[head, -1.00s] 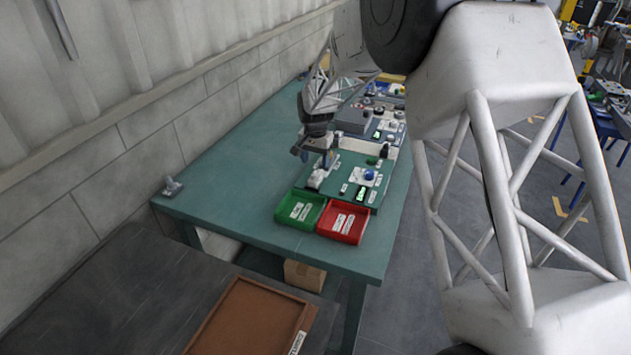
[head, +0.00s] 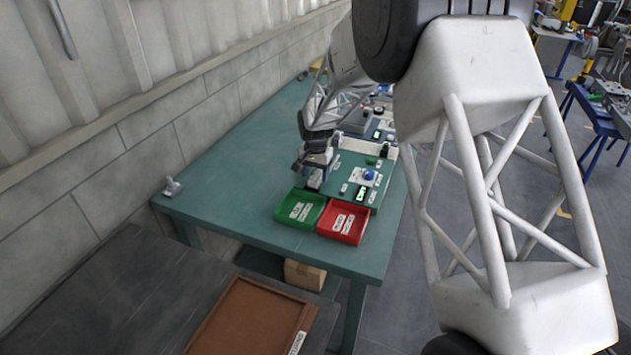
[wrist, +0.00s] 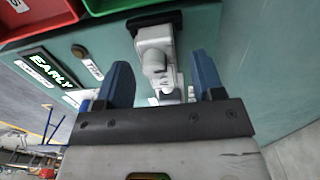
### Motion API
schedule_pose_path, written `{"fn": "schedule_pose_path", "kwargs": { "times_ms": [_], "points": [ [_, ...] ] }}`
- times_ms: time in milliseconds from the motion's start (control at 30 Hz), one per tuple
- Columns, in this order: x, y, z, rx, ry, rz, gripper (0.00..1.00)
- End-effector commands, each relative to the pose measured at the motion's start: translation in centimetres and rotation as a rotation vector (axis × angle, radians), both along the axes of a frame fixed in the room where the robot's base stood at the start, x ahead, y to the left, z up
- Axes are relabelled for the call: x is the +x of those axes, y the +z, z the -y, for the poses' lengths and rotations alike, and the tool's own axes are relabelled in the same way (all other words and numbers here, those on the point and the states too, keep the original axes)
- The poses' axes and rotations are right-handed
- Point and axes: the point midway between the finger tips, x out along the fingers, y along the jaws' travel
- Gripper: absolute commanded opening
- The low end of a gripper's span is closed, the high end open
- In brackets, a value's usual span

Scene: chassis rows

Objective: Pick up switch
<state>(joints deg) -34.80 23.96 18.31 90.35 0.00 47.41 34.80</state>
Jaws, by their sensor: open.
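The likely switch, a pale grey-white part on a dark base (wrist: 155,45), lies ahead of and between my fingers in the wrist view. In the head view only a small pale piece of it (head: 315,182) shows below my gripper, at the left edge of the green board (head: 345,190); the rest is hidden. My gripper (wrist: 160,64) is open, one blue finger on each side of the part. I cannot tell whether either finger touches it. In the head view my gripper (head: 311,171) hangs just above the board.
A green bin (head: 300,209) and a red bin (head: 343,222) stand at the board's near edge. A blue round button (head: 369,175) and an "EARLY" label (wrist: 55,70) are on the board. A brown tray (head: 250,320) lies in front.

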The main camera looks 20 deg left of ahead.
Motion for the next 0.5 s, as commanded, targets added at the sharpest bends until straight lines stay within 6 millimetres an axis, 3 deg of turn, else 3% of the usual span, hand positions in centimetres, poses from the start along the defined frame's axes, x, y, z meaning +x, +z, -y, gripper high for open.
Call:
{"fn": "schedule_pose_path", "kwargs": {
  "times_ms": [200,500],
  "points": [
    [0.0,-1.7,0.0,0.000,0.000,0.000,0.62],
    [0.0,-1.8,0.0,0.000,0.000,0.000,0.62]
  ]
}}
